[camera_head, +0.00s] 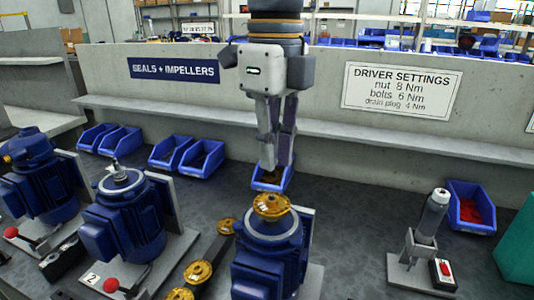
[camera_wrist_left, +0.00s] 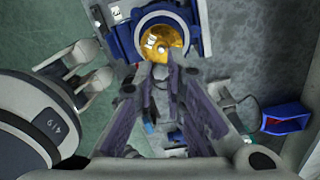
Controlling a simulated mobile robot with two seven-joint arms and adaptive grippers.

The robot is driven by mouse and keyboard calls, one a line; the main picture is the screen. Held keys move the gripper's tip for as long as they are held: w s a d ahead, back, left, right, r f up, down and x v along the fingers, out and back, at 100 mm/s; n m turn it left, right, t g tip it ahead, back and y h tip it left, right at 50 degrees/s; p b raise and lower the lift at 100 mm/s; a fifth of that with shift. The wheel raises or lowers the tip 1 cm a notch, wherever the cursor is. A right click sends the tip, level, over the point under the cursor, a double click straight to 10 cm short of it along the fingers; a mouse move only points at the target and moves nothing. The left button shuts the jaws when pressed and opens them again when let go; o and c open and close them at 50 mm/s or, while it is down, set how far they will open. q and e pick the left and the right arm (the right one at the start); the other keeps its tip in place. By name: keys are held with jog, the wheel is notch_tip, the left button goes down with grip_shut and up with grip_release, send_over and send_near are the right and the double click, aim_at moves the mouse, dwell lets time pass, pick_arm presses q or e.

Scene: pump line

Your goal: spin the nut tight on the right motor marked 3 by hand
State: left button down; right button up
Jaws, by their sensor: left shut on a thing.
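The motor marked 3 is the blue motor (camera_head: 270,262) at the front middle of the head view, with a yellow impeller (camera_head: 271,206) on top. In the left wrist view the impeller (camera_wrist_left: 160,42) shows from above, with a pale shaft end near its middle. My left gripper (camera_head: 275,166) points down, its fingertips close together just above and behind the impeller in the head view. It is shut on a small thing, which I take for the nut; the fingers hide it. In the wrist view the fingertips (camera_wrist_left: 168,68) lie by the impeller's near edge.
Two more blue motors (camera_head: 125,222) stand at the left. A blue bin (camera_head: 270,184) is behind the fingertips; more blue bins (camera_head: 200,160) line the bench wall. Loose yellow impellers (camera_head: 198,272) lie left of the motor. A driver (camera_head: 432,215) stands in a holder at the right.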

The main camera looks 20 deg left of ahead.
aim_at(272, 199)
pick_arm(q)
jog(key=shift+f, duration=2.65)
jog(key=shift+f, duration=0.2)
jog(key=c, duration=1)
grip_release()
jog(key=o, duration=0.5)
jog(key=shift+o, duration=0.2)
jog(key=shift+r, duration=4.55)
